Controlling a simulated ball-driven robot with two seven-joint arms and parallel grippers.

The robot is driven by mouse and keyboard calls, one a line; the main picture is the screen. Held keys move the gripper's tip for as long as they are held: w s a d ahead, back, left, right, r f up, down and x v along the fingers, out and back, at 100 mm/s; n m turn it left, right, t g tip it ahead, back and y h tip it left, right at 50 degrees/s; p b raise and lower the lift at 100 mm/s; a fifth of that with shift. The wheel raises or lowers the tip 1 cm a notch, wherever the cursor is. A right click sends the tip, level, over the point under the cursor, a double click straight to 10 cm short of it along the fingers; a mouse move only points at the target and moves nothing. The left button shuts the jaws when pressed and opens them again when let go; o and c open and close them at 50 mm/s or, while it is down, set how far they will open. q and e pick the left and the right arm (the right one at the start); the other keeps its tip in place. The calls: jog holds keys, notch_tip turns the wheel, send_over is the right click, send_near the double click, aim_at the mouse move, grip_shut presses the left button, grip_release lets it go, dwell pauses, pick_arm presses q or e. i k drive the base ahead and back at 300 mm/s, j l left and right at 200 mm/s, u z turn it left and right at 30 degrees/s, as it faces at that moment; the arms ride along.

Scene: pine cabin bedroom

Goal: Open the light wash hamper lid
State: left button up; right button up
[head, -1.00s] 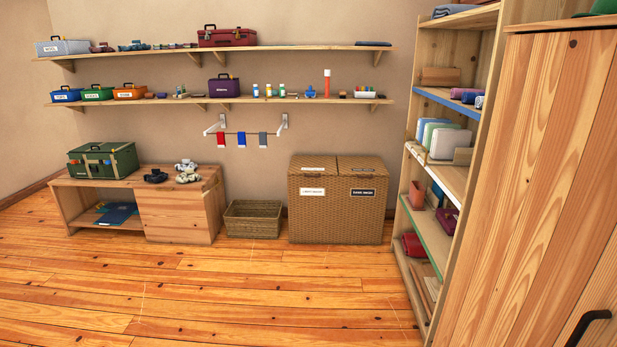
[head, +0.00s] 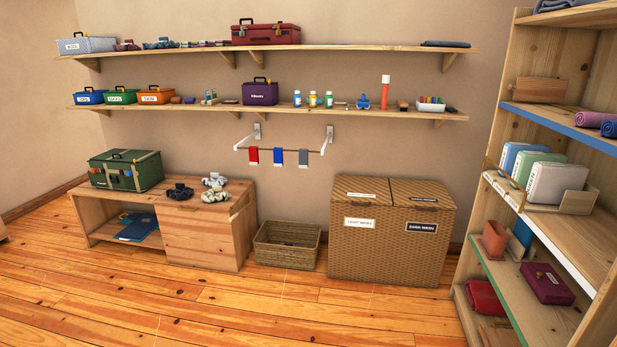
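The wicker hamper (head: 388,256) stands on the floor against the back wall, right of the middle of the head view. Its top has two lids side by side, and both are shut. The light wash lid (head: 361,188) is the left one, above a white label (head: 360,222) on the front. The dark wash lid (head: 422,194) is the right one, above a black label (head: 422,227). Neither of my grippers shows in the head view.
An open wicker basket (head: 287,246) sits just left of the hamper. A low wooden bench (head: 206,232) with a green box (head: 126,171) is further left. A tall shelf unit (head: 537,230) stands at the right. Wall shelves hang above. The wooden floor (head: 240,312) in front is clear.

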aim_at(346, 188)
jog(key=i+z, duration=0.1)
jog(key=i, duration=0.5)
jog(key=i+j+z, duration=0.1)
jog(key=i, duration=0.5)
jog(key=i+j+z, duration=0.1)
jog(key=i, duration=0.5)
jog(key=j, duration=0.1)
